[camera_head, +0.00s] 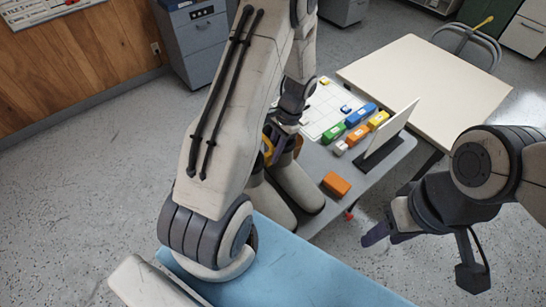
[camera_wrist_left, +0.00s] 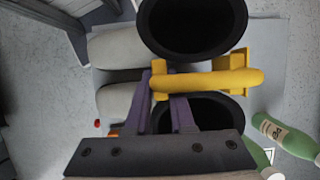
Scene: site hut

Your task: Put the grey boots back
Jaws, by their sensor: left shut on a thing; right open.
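The grey boots (camera_head: 298,188) are side by side at the left end of the grey table, partly hidden behind my left arm. In the left wrist view, their dark openings show, one boot (camera_wrist_left: 193,25) above the other, with pale feet pointing left. A yellow handle (camera_wrist_left: 215,82) spans the pair. My left gripper (camera_wrist_left: 162,92) is shut on this handle with its purple fingers. In the head view, the left fingertips are mostly hidden. I cannot tell whether the boots touch the surface. My right gripper (camera_head: 378,234) is open and empty, right of the grey table.
The grey table (camera_head: 378,172) carries an orange block (camera_head: 337,184), several coloured boxes, a white gridded sheet (camera_head: 325,108) and an upright panel (camera_head: 390,130). A cream table (camera_head: 430,80) stands behind. A light blue surface (camera_head: 300,275) lies in front. Green bottles (camera_wrist_left: 287,137) stand near the boots.

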